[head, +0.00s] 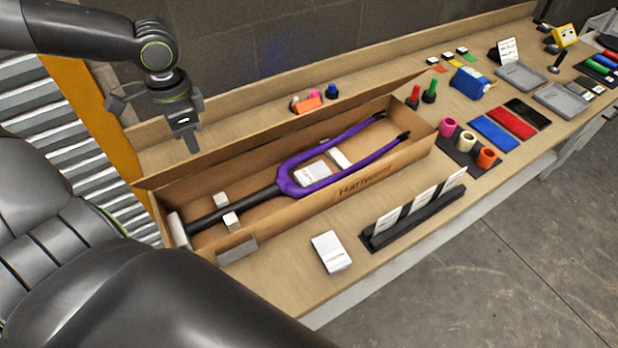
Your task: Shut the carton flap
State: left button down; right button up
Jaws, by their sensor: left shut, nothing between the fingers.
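A long open cardboard carton (335,197) lies on the workbench. A purple fork with a black steerer tube (292,186) lies in it, with white blocks and white packets around it. The carton's long flap (275,133) stands raised along the far side, leaning back. A small flap also shows at the left end. My left gripper (190,145) is shut and empty, pointing down above the far left part of the carton, near the raised flap. I cannot tell whether it touches the flap. My right gripper is not in view.
A white box (331,252) and a black rack of white cards (413,212) stand in front of the carton. Colored rolls (467,144), red and green bottles (422,93) and a blue box (470,83) stand to the right. An orange holder (307,102) sits behind the flap.

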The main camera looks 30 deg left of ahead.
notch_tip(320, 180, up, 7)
jog(key=p, duration=0.6)
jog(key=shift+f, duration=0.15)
